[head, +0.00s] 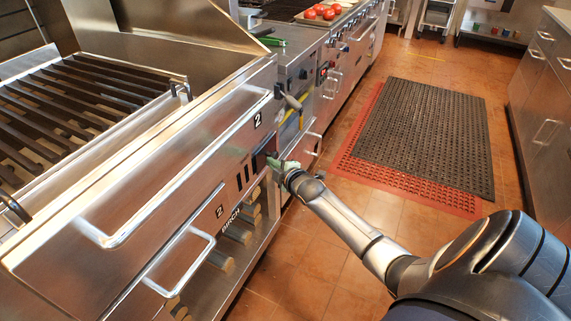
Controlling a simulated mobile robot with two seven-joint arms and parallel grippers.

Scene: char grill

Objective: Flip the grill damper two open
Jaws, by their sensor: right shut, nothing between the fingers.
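The char grill's steel front panel (165,200) slopes across the left of the head view. It carries a small black label "2" (257,120) near the upper right and another "2" label (219,211) lower down. Dark vertical slots (246,174) lie between the labels. I cannot tell for certain which part is damper two or how it is set. My right gripper (273,161) is at the right end of these slots, shut with nothing held. Its fingertips are small and partly hidden against the panel, so contact is unclear. My left gripper is out of view.
A long bar handle (165,195) and a lower loop handle (185,262) stick out from the front. Grill bars (70,105) lie on top. Tomatoes (320,11) sit on a farther counter.

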